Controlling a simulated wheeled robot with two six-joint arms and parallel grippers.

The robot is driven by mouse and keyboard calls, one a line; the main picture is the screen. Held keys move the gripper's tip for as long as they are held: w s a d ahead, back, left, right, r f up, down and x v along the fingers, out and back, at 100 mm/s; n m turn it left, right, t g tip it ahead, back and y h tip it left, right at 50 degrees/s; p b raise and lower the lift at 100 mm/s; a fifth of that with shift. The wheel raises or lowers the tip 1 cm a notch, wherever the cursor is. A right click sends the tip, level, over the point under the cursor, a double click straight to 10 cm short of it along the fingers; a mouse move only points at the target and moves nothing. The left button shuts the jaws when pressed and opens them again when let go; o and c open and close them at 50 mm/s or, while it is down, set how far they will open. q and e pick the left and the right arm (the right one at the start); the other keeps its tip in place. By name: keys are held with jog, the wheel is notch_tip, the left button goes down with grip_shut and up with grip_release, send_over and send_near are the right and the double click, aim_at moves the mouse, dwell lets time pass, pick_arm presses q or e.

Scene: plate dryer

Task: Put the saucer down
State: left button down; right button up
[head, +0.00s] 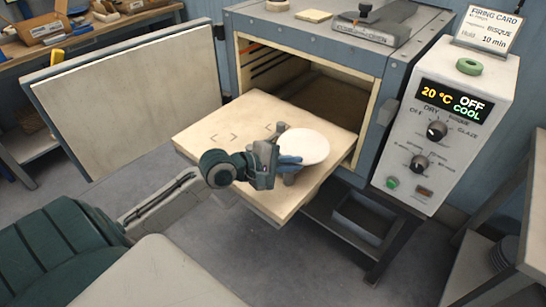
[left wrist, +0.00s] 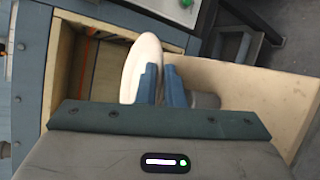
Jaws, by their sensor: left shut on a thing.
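The white saucer (head: 305,145) is over the kiln's pulled-out shelf in the head view. My left gripper (head: 288,160) is shut on its near left edge. In the left wrist view the saucer (left wrist: 142,65) shows almost edge-on, with the blue fingers (left wrist: 162,85) at its rim. The pale shelf (head: 215,125) extends from the open kiln (head: 325,85) and has corner marks drawn on it. A grey piece shows under the saucer, partly hidden. I cannot tell whether the saucer touches anything below. My right gripper is not in view.
The kiln door (head: 120,100) stands open at the left. The control box (head: 440,125) at the right reads 20 °C, OFF and COOL. A workbench (head: 80,30) with boxes is at the back left. The left part of the shelf is clear.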

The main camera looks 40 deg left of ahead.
aim_at(287, 149)
pick_arm(q)
jog(key=a, duration=0.2)
jog(key=w+a, duration=0.1)
jog(key=a, duration=0.1)
jog(key=w+a+f, duration=0.1)
jog(key=a, duration=0.2)
notch_tip(287, 149, down, 3)
jog(key=shift+f, duration=0.1)
jog(key=shift+f+b, duration=0.15)
jog(key=shift+b, duration=0.15)
jog(key=c, duration=1.6)
grip_release()
jog(key=shift+o, duration=0.2)
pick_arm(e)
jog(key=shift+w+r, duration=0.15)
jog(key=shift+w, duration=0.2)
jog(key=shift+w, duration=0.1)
